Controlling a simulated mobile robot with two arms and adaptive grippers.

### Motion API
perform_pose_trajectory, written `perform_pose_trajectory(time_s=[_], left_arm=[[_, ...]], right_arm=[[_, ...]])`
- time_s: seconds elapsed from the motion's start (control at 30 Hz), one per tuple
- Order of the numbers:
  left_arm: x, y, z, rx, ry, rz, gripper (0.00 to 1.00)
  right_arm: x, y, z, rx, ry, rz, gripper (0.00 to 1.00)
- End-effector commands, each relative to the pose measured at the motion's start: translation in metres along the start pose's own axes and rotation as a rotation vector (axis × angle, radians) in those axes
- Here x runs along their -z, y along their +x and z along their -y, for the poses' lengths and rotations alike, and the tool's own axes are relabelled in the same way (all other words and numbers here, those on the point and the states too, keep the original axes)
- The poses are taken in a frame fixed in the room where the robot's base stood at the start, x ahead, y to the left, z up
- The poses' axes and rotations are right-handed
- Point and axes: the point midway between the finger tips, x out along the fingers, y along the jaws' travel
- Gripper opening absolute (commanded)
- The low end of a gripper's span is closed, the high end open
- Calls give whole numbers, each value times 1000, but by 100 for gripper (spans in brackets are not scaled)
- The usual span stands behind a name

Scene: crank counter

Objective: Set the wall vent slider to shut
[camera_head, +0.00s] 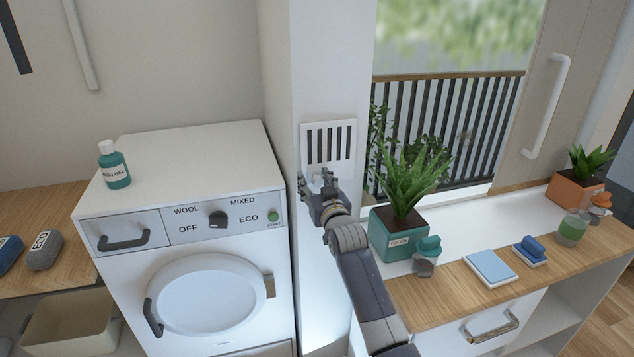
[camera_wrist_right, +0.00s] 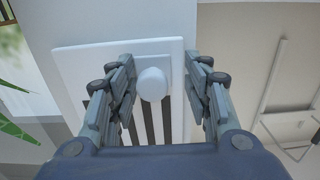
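The wall vent (camera_head: 329,143) is a white plate with dark vertical slots on the narrow white wall between the washer and the window. In the right wrist view the vent plate (camera_wrist_right: 85,75) fills the middle, with dark slots showing below a white slider with a round knob (camera_wrist_right: 152,84). My right gripper (camera_head: 321,178) is at the lower part of the vent. In the wrist view my right gripper (camera_wrist_right: 160,88) is open, with one finger on each side of the knob and gaps visible. The slider is mostly hidden by the gripper in the head view. My left gripper is not in view.
A washing machine (camera_head: 190,190) with a gel bottle (camera_head: 115,166) on top stands to the left. A potted plant (camera_head: 392,236) and a small jar (camera_head: 425,262) stand close right of my right arm. A sponge and blue-white pad (camera_head: 490,268) lie farther right.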

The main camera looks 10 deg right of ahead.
Motion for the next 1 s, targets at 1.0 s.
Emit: perform_pose_trajectory(time_s=[1.0], left_arm=[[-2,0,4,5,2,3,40]], right_arm=[[-2,-88,-1,0,-1,2,44]])
